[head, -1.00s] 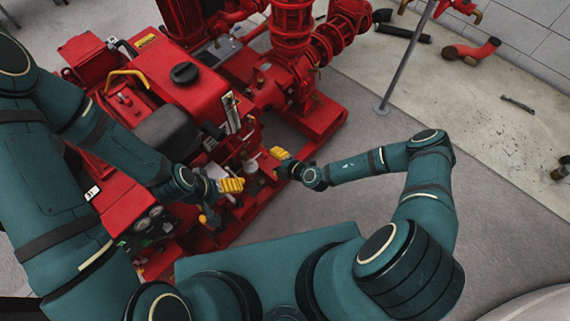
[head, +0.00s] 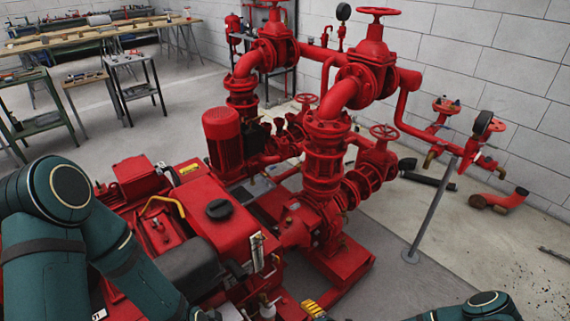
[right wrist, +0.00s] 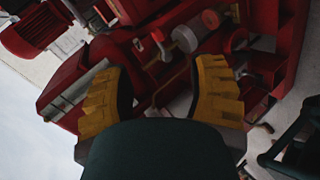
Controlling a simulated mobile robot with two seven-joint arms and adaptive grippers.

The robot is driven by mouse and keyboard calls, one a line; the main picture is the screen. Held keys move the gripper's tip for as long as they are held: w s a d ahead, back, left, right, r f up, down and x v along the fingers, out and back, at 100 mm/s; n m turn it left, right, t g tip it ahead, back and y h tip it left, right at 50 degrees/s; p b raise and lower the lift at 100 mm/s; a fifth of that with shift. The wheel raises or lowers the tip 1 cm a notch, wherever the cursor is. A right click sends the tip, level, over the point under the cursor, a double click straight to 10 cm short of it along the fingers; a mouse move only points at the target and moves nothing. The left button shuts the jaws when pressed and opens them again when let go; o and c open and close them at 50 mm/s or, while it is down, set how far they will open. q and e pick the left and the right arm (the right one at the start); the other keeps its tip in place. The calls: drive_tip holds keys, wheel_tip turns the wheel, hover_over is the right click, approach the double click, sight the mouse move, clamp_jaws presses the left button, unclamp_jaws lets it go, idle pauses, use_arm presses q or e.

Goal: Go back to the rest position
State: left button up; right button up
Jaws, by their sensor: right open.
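My right gripper (right wrist: 158,75) is open in the right wrist view, its two yellow fingers spread wide with nothing held between them. Red pump machinery with a grey cylindrical part shows beyond the fingers; I cannot tell any contact.
Red pipes and valves (head: 373,62) rise behind the engine. A thin grey post (head: 433,208) stands on the floor to the right. An elbow pipe (head: 500,201) lies near the wall. Workbenches (head: 90,38) stand at the back left, with open floor before them.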

drive_tip(key=s+a+r+n+g+y, duration=0.1)
drive_tip(key=s+a+r+n+g, duration=0.15)
drive_tip(key=s+n+g, duration=0.4)
drive_tip(key=s+a+r+n+g+y, duration=0.1)
drive_tip(key=s+a+r+n, duration=0.15)
drive_tip(key=n, duration=0.75)
drive_tip(key=s+a+r+n+g+y, duration=0.1)
drive_tip(key=s+a+r+n+g, duration=0.25)
drive_tip(key=n, duration=0.55)
drive_tip(key=d+r+n+t+h, duration=0.1)
drive_tip(key=d+r+n+h, duration=0.2)
drive_tip(key=n, duration=0.8)
drive_tip(key=d+r+n+t+h, duration=0.1)
drive_tip(key=d+r+n+h, duration=0.2)
drive_tip(key=n, duration=0.9)
drive_tip(key=shift+w+d+r+t, duration=0.35)
drive_tip(key=shift+d+r+t, duration=0.05)
drive_tip(key=shift+d, duration=0.4)
drive_tip(key=shift+n, duration=0.25)
